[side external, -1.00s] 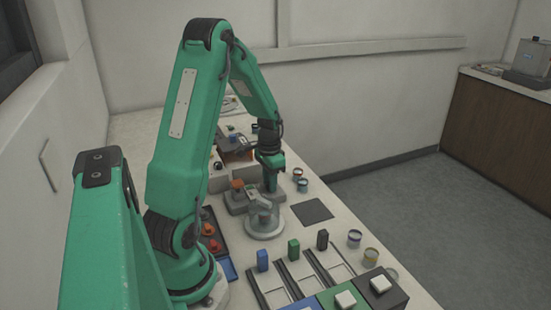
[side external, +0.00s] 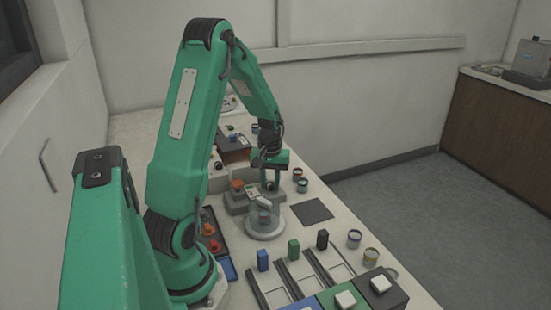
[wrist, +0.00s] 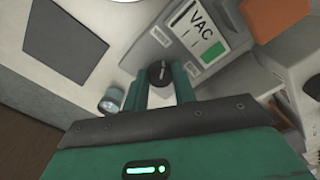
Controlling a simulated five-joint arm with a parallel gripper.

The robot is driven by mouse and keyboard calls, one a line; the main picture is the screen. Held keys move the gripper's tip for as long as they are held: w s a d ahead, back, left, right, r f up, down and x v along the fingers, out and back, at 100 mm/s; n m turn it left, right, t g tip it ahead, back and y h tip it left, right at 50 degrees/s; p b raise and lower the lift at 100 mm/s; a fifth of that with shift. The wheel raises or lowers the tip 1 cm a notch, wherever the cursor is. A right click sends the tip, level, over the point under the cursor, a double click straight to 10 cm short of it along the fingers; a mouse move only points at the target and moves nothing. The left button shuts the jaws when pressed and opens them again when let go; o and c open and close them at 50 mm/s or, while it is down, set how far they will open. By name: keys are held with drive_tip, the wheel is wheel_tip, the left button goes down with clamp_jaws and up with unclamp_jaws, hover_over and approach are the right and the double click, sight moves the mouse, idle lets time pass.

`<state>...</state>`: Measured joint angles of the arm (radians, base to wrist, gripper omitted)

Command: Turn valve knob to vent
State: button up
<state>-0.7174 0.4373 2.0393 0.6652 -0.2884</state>
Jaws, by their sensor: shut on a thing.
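The black valve knob (wrist: 160,73) sits between the two green fingers of my gripper (wrist: 160,80) in the wrist view. A pale line marks its top. My gripper is shut on it. Beside the knob, a grey housing carries a white label (wrist: 197,35) reading VAC, with a green patch and short dark marks. In the side view my gripper (side external: 270,185) points down at the grey unit behind a clear dome (side external: 265,217); the knob is small and mostly hidden by the fingers there.
The clear dome stands close in front of my gripper. An orange block (side external: 237,185) is at the left. Slotted rails with coloured blocks (side external: 293,249) fill the front.

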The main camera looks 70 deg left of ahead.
sight(271, 184)
drive_tip(key=shift+r+n, duration=0.1)
drive_tip(key=shift+n, duration=0.5)
drive_tip(key=o, duration=1)
drive_tip(key=shift+r, duration=3.8)
drive_tip(key=shift+d+r, duration=0.1)
drive_tip(key=shift+r, duration=0.05)
